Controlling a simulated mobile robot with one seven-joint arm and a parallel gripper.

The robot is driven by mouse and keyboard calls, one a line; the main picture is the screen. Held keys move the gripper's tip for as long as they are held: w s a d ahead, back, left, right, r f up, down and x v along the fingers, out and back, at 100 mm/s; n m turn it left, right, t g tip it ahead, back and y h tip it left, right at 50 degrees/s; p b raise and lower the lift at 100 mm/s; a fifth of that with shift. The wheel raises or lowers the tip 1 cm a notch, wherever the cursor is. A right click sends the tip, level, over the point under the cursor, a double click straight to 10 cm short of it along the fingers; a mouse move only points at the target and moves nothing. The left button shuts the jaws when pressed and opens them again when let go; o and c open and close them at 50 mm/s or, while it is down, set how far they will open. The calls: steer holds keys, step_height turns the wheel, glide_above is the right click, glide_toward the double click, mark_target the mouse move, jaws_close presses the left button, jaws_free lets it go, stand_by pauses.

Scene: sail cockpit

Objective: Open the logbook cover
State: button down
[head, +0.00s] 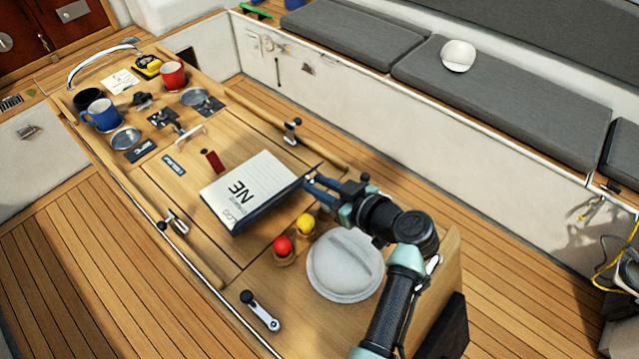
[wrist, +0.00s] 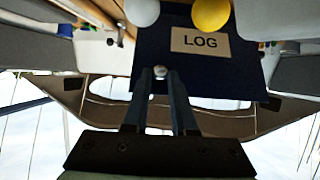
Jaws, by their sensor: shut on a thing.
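The logbook lies on the wooden cockpit table, with its white printed page (head: 250,189) facing up. Its dark blue cover (head: 272,206) shows as a narrow slanted strip along the page's right side, raised off the page. In the wrist view the cover's outer face (wrist: 210,75) with a tan LOG label (wrist: 200,41) fills the middle. My gripper (head: 312,183) is at the cover's far right corner. Its fingers (wrist: 160,75) are shut on a small pale knob at the cover's edge.
A small red object (head: 214,161) is beyond the page. Mugs (head: 103,114) and dishes stand at the table's far end.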

steer(key=shift+w+a+r, duration=0.1)
steer(key=shift+a+r, duration=0.05)
steer(key=shift+r, duration=0.1)
steer(key=w+a+r+g+h+p, duration=0.2)
steer(key=w+a+h+p, duration=0.1)
steer(key=shift+a+r+g, duration=0.15)
steer(key=shift+r+g, duration=0.15)
steer(key=shift+g, duration=0.1)
steer(key=shift+w+a, duration=0.25)
steer(key=c, duration=0.7)
jaws_free()
steer(key=shift+c, duration=0.2)
